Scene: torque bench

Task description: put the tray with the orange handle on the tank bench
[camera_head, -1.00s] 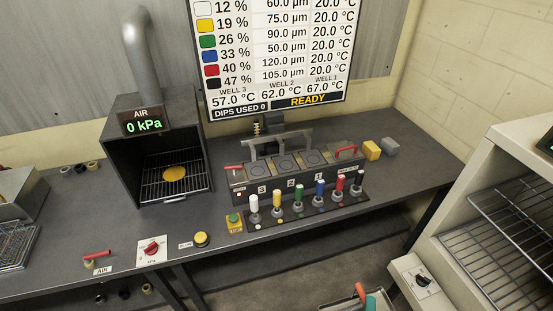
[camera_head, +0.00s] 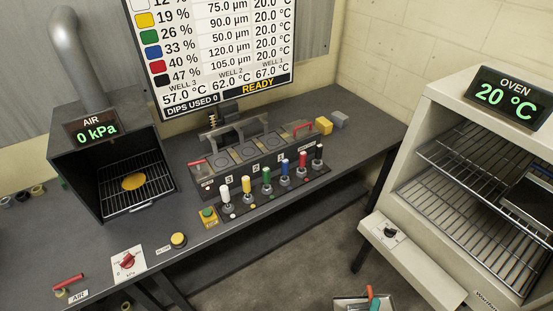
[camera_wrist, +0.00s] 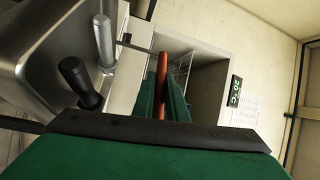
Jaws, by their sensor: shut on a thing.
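The grey tray (camera_head: 343,303) shows only in part at the bottom edge of the head view. Its orange handle (camera_head: 370,291) stands up beside a teal finger of my gripper (camera_head: 374,304). In the wrist view my gripper (camera_wrist: 162,98) has its green fingers shut on the orange handle (camera_wrist: 162,70). The tray (camera_wrist: 45,75) fills the upper left there, with a grey peg and a black peg. The dark tank bench (camera_head: 365,135) carries a three-well block (camera_head: 250,170) and a row of coloured levers. The tray is held apart from the bench, in front of it.
A white oven (camera_head: 450,110) reading 20 °C stands at the right, with wire racks and a knob panel (camera_head: 390,232). A dark air box (camera_head: 105,150) stands on the bench at left. Floor shows between bench and oven.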

